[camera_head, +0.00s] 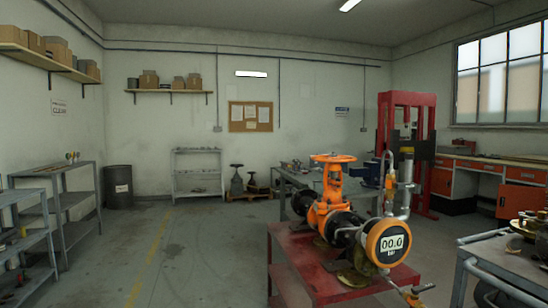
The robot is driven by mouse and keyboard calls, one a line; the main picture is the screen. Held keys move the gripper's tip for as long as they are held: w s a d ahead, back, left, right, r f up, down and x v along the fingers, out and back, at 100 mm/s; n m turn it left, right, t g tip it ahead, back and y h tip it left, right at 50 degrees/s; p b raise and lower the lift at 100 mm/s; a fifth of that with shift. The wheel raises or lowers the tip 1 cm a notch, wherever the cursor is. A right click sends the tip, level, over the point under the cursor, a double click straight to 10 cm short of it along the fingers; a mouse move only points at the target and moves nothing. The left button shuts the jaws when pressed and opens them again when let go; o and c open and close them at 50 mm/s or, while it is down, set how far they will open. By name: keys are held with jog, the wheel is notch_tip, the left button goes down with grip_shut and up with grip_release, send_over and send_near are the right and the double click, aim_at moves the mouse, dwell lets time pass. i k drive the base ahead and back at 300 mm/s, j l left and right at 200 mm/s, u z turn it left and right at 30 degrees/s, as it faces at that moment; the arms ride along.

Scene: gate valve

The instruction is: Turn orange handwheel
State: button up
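The orange handwheel (333,158) sits on top of an orange gate valve (329,209), right of the middle of the head view. The wheel lies flat and shows nearly edge-on. The valve is mounted in a pipe assembly on a red table (315,272). A round orange gauge (388,242) reading "00.0" faces me at the near end of the assembly and hides part of the pipe. My gripper is not in view.
A grey workbench (284,177) stands behind the valve. A grey table (500,265) with metal parts is at the near right. Grey shelves (65,205) line the left. Open floor (190,250) with a yellow line lies left of the red table.

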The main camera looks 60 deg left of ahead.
aim_at(333, 158)
jog(key=u, duration=1.4)
jog(key=i+j+u, duration=0.3)
jog(key=i, duration=0.3)
jog(key=i+j+u, duration=0.35)
jog(key=i, duration=0.25)
jog(key=i+u, duration=0.3)
jog(key=i, duration=0.3)
jog(key=i+z, duration=0.25)
jog(key=i, duration=0.25)
jog(key=i+j+z, duration=0.3)
jog(key=i, duration=0.2)
jog(key=i+j+z, duration=0.25)
jog(key=i, duration=0.25)
